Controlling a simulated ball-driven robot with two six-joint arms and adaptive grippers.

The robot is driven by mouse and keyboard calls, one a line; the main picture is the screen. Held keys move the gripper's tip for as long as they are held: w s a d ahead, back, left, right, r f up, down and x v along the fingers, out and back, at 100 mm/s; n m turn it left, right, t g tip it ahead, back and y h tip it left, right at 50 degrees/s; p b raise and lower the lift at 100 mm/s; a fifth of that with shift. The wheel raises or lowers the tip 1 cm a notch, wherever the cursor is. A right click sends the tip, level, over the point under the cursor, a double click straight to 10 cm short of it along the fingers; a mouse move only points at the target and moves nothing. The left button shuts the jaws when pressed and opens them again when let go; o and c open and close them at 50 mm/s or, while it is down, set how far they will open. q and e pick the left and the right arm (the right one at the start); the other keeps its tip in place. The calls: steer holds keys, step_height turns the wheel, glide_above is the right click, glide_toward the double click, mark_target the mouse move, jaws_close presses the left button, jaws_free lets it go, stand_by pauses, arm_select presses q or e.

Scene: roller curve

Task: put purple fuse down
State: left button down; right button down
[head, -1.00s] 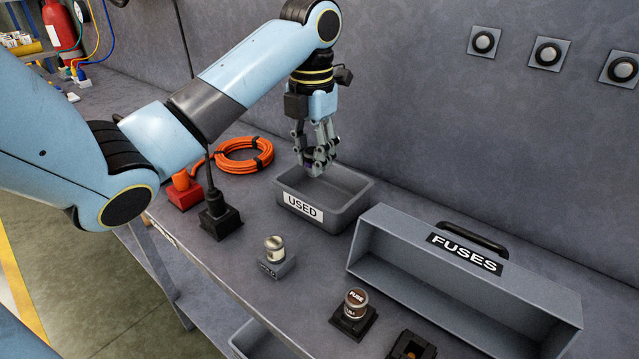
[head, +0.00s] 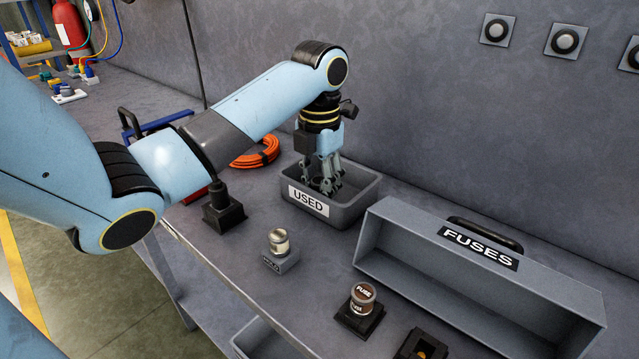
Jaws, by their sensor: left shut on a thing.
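My left gripper (head: 327,187) points down into the grey bin labelled USED (head: 345,215), with its fingertips below the bin's rim. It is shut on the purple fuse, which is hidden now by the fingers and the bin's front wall. The bin stands on the grey bench against the back wall. My right gripper is not in view.
A grey FUSES box (head: 480,250) stands right of the bin. In front are a silver fuse on a small block (head: 279,247), a brown-topped fuse (head: 363,297) in a black holder and another black holder (head: 421,345). Orange cable (head: 262,153) lies behind my arm.

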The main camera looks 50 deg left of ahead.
mark_target(320, 180)
arm_select(q)
steer(key=shift+f, duration=0.25)
steer(key=c, duration=1)
jaws_free()
steer(key=shift+r, duration=0.1)
steer(key=shift+c, duration=0.2)
steer(key=shift+r+p, duration=0.3)
steer(key=shift+r, duration=0.05)
step_height(320, 180, up, 5)
steer(key=shift+w+f, duration=0.1)
steer(key=shift+f, duration=0.05)
step_height(320, 180, up, 8)
steer(key=p, duration=0.7)
steer(key=shift+f, duration=0.2)
